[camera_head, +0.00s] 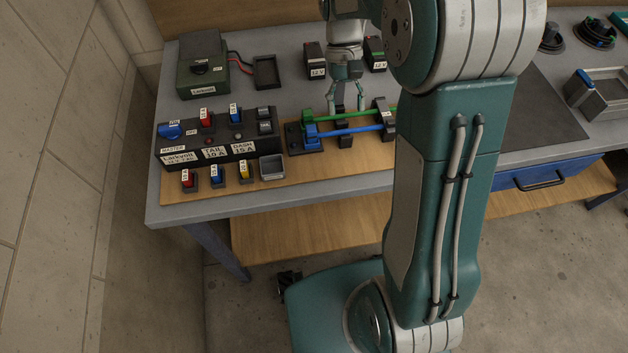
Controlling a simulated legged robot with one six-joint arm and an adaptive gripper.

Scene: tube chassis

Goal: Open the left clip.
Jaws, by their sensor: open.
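A tube chassis stands on the bench, with a green tube (360,114) and a blue tube (350,130) running side by side from a black block (293,136) on the left. My gripper (346,106) points down just behind and above the tubes near the left clip. Its fingers are apart, with nothing seen held; contact is unclear.
A black fuse panel (215,147) with switches stands left of the tubes, with several coloured fuses and a small grey tray (272,167) in front. A green charger box (202,75) and 12 V batteries (314,60) stand behind.

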